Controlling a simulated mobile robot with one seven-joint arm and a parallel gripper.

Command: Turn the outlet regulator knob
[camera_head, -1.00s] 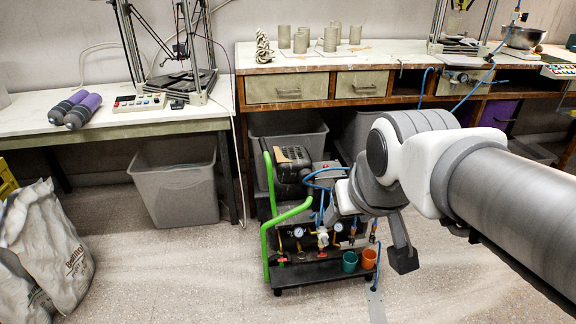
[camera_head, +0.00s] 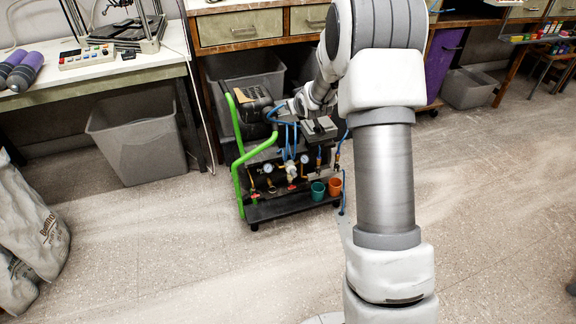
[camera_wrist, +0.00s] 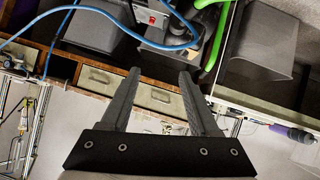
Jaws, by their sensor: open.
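The compressor cart (camera_head: 290,205) stands on the floor with a green handle (camera_head: 240,165). Its front carries round gauges (camera_head: 267,168), a pale regulator body (camera_head: 291,170) and small red knobs (camera_head: 254,196). I cannot tell which knob is the outlet regulator. My gripper (camera_wrist: 160,78) is open and empty in the wrist view, its two fingers apart. The grey box with a red switch (camera_wrist: 159,20) shows beyond the fingertips there. In the head view my wrist is over the cart's upper right part, and the fingers are hard to make out. No regulator knob is clear in the wrist view.
Blue hoses (camera_wrist: 100,15) loop around the cart. A teal cup (camera_head: 318,190) and an orange cup (camera_head: 335,187) sit at its front right. A grey bin (camera_head: 140,140) stands to the left, and wooden benches (camera_head: 248,25) stand behind. The floor in front is clear.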

